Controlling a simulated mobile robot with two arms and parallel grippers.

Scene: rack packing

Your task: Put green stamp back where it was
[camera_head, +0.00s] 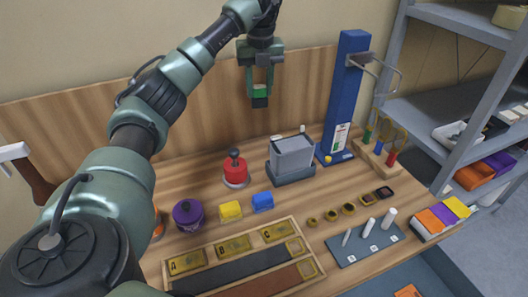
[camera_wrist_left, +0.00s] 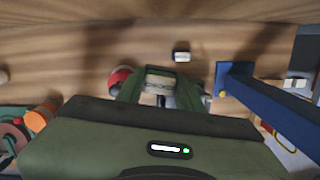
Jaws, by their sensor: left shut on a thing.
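My left gripper (camera_head: 260,88) is high above the table, in front of the wooden back panel, pointing down. It is shut on the green stamp (camera_head: 259,97), a small block with a green upper part and a dark lower part. The stamp hangs clear of everything below. In the left wrist view my gripper (camera_wrist_left: 160,92) is seen from behind and its fingers largely hide what they hold. A yellow block (camera_head: 230,211) and a blue block (camera_head: 262,202) sit side by side on the table. My right gripper is not in view.
A purple pot (camera_head: 187,214) is left. A wooden tray (camera_head: 298,232) with lettered brass plates lies in front. A tool stand (camera_head: 371,158) is right.

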